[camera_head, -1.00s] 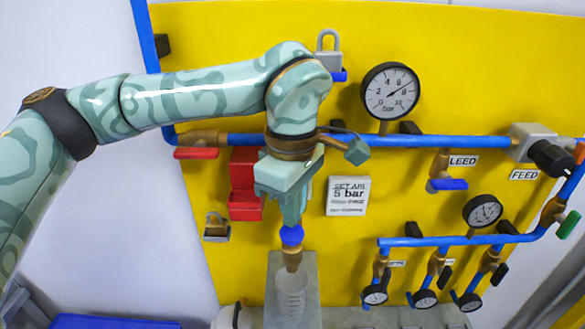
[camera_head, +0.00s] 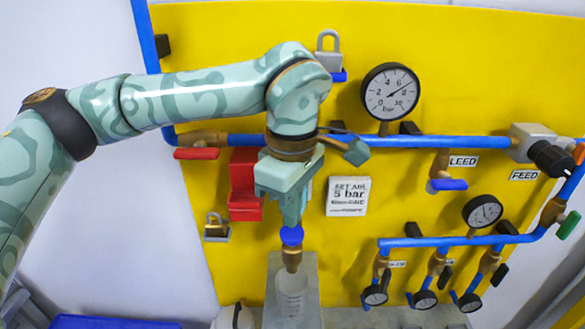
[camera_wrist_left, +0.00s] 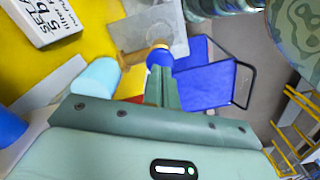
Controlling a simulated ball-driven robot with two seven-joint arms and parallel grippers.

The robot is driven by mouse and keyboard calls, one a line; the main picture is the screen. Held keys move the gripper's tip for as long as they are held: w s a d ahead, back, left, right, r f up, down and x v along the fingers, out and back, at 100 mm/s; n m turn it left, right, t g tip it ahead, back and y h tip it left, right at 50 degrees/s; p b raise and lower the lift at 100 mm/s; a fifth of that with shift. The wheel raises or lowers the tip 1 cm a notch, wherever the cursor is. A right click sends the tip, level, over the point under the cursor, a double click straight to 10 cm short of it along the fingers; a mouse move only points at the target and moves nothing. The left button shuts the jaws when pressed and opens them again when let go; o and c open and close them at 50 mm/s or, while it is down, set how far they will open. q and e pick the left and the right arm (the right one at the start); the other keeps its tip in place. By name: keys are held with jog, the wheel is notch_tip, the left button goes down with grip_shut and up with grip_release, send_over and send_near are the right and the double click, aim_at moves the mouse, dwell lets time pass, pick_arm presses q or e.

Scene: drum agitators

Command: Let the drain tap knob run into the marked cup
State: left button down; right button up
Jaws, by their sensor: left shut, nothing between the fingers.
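The drain tap knob (camera_head: 292,236) is a small blue ball on a brass tap (camera_head: 292,258). A clear cup (camera_head: 291,295) stands below the tap's outlet; its marks and any liquid in it are too faint to tell. My left gripper (camera_head: 292,222) points down with its fingers shut and empty, their tips just above or touching the knob. In the left wrist view the shut fingers (camera_wrist_left: 162,92) end at the blue knob (camera_wrist_left: 157,58), which hides part of the tap. My right gripper is not in view.
The yellow panel (camera_head: 400,220) carries a blue pipe (camera_head: 450,142), a large gauge (camera_head: 390,91), a red-handled valve (camera_head: 196,153) and a brass padlock (camera_head: 216,228). A grey plate (camera_head: 310,275) is behind the cup. A blue bin (camera_head: 110,322) is at lower left.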

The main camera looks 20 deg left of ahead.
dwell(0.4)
pick_arm(q)
jog(key=shift+f, duration=0.15)
jog(key=shift+f+b, duration=0.95)
jog(key=shift+f, duration=0.3)
dwell(6.2)
